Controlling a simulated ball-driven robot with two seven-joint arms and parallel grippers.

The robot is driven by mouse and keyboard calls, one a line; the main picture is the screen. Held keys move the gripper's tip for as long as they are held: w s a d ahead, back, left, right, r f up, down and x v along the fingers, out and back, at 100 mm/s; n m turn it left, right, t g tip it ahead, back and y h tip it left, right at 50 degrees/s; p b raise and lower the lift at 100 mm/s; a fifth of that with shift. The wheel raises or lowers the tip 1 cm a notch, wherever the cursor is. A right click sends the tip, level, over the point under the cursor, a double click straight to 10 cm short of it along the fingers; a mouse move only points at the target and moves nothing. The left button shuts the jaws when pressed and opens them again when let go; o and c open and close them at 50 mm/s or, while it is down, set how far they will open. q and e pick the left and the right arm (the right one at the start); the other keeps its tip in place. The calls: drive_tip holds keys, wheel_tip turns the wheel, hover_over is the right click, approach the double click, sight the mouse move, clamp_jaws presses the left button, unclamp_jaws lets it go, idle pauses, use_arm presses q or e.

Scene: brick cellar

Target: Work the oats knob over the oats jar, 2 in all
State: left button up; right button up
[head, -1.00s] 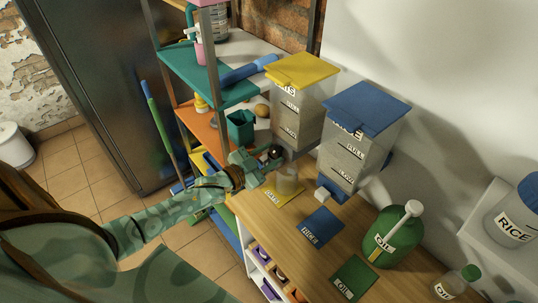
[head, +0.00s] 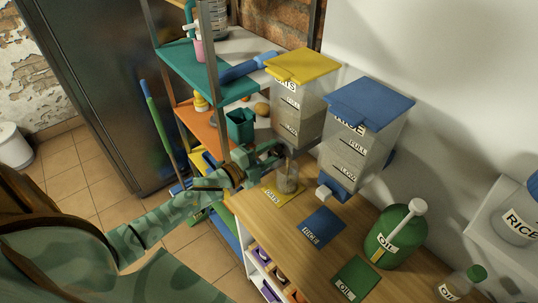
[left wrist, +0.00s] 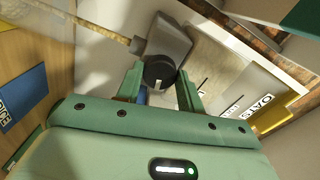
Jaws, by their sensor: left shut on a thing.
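The oats dispenser (head: 297,108), a clear bin with a yellow lid, stands at the back of the counter. My left gripper (head: 281,152) is at its lower front. In the left wrist view its two green fingers (left wrist: 160,88) are shut on the round black oats knob (left wrist: 160,72), which has a white mark. A thin beige stream (left wrist: 95,27) runs out from the grey spout (left wrist: 165,40). The clear oats jar (head: 289,180) stands below on the yellow oats mat (head: 272,197), partly behind the gripper, beige showing inside. My right gripper is out of view.
The blue-lidded rice dispenser (head: 358,130) stands close on the right, above the blue rice mat (head: 322,227). A green oil can (head: 392,237) and green oil mat (head: 354,279) are nearer. Shelves with a teal bin (head: 240,125) stand left.

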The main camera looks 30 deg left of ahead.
use_arm(q)
drive_tip(key=shift+f+m, duration=0.1)
drive_tip(key=shift+m, duration=0.7)
drive_tip(key=shift+b, duration=0.3)
drive_tip(key=o, duration=1)
drive_tip(key=b+v, duration=0.1)
drive_tip(key=v, duration=1.5)
drive_tip(key=shift+s, duration=0.2)
drive_tip(key=shift+b, duration=0.3)
